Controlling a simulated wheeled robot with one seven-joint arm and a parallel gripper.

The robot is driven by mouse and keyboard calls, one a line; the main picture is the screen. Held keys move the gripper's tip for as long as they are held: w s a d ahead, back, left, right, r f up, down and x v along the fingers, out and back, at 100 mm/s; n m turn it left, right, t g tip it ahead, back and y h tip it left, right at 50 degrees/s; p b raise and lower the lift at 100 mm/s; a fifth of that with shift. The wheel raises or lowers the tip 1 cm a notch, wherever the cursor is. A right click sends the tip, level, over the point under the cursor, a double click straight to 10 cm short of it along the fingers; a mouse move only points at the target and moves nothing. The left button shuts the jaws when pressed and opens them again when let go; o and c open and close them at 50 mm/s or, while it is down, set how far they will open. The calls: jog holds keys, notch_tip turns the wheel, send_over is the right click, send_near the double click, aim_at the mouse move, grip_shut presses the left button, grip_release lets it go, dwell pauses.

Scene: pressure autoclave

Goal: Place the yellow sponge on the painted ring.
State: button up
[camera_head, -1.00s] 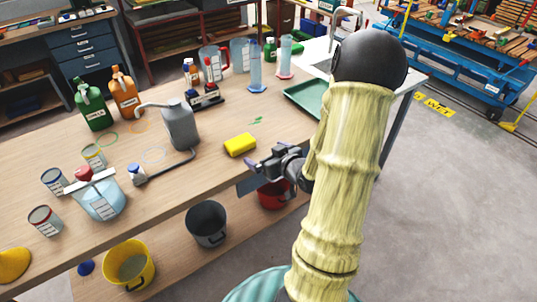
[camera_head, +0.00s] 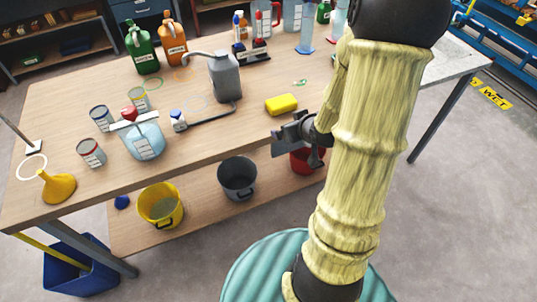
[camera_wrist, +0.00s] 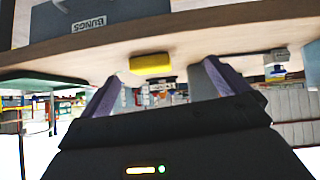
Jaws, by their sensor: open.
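The yellow sponge (camera_head: 281,105) lies on the wooden bench near its front edge. My gripper (camera_head: 280,135) is just in front of that edge, close to the sponge but apart from it. Its fingers are open and empty. In the wrist view, the sponge (camera_wrist: 151,64) shows beyond and between the spread fingers (camera_wrist: 165,85). I cannot tell which the task means.
A grey can (camera_head: 226,78) with a long bent tube stands left of the sponge. A clear jug (camera_head: 142,142), tins (camera_head: 91,153) and a yellow funnel (camera_head: 58,188) stand further left. Buckets (camera_head: 238,178) sit on the shelf below. Bench around the sponge is mostly clear.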

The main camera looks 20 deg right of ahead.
jog(key=s+a+r+g, duration=0.3)
jog(key=s+a+g, duration=0.3)
jog(key=s+a, duration=0.5)
jog(key=a, duration=0.2)
jog(key=shift+a+r+m+g, duration=0.4)
